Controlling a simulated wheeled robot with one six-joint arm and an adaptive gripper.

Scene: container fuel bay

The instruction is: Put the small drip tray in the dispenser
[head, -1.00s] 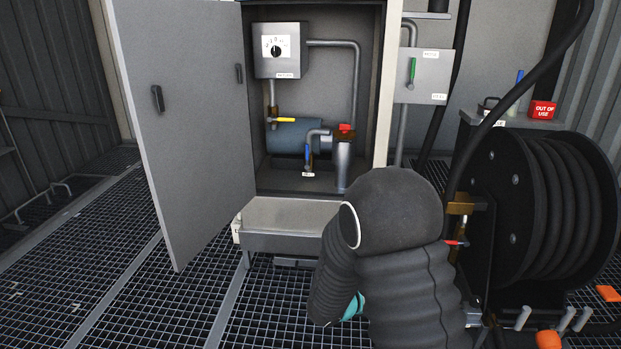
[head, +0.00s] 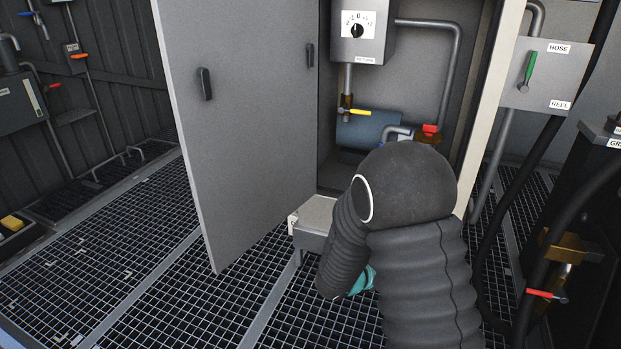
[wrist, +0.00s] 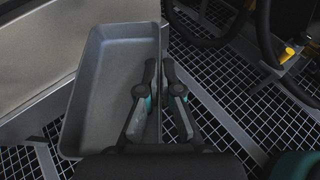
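The small drip tray (wrist: 105,85) is a grey, empty, rectangular pan in the wrist view, above floor grating. My gripper (wrist: 160,72) has one finger inside the tray and one outside, closed on its right wall. In the head view my arm hides the tray; only a teal bit of the gripper (head: 362,281) shows low beside my arm. The dispenser (head: 335,95) is a grey cabinet with its door (head: 235,120) swung open to the left. Inside are a dial box (head: 362,32), a blue cylinder (head: 362,130) and pipes. My arm covers its lower right part.
A hose-and-reel valve box (head: 545,72) and black hoses stand at the right. A brass fitting with a red lever (head: 545,294) is near there. Grating floor at the left is open.

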